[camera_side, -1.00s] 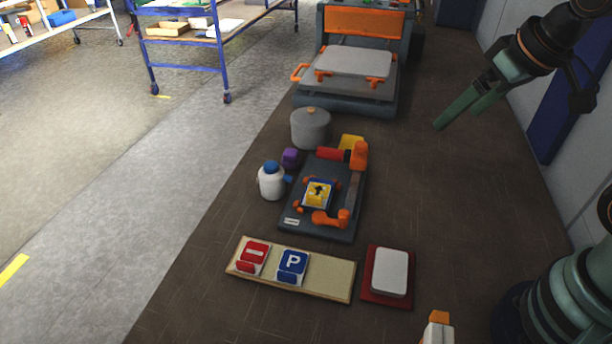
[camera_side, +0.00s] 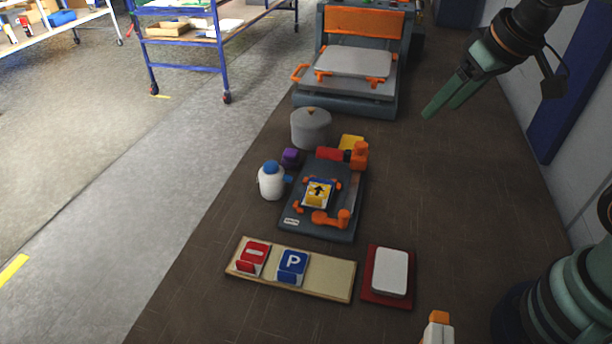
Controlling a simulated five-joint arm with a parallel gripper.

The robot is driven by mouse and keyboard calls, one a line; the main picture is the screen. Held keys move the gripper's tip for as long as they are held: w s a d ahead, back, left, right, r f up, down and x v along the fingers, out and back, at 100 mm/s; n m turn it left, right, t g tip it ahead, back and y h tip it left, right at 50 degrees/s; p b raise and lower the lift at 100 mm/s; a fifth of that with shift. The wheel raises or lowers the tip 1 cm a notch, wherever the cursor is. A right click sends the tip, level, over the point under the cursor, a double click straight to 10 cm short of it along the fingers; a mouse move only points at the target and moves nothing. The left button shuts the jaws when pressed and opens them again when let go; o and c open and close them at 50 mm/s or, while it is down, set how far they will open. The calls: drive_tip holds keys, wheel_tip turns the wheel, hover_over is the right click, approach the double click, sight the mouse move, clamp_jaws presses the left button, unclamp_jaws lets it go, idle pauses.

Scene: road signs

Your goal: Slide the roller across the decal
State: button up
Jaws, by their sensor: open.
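The roller (camera_side: 334,154) has a red cylinder and an orange end block. It lies across the far end of a dark grey fixture plate (camera_side: 292,208) on the brown worktop. A yellow decal with a black arrow (camera_side: 319,191) sits on a blue-edged sign in the middle of the plate, between orange clamps (camera_side: 331,219). My gripper (camera_side: 429,112) is open and empty. It is in the air at the upper right, apart from the roller and the decal.
A grey press (camera_side: 350,92) stands at the back. A grey lidded pot (camera_side: 311,128), a purple block (camera_side: 290,157) and a white bottle (camera_side: 271,182) flank the plate. A tray (camera_side: 333,279) with red and blue signs and a red-edged pad (camera_side: 388,273) lie in front.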

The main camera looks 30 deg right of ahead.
approach(361, 144)
drive_tip(key=shift+g, duration=0.5)
drive_tip(key=x, duration=0.8)
drive_tip(key=shift+w+r, duration=0.1)
drive_tip(key=shift+w, duration=0.25)
clamp_jaws()
idle(0.8)
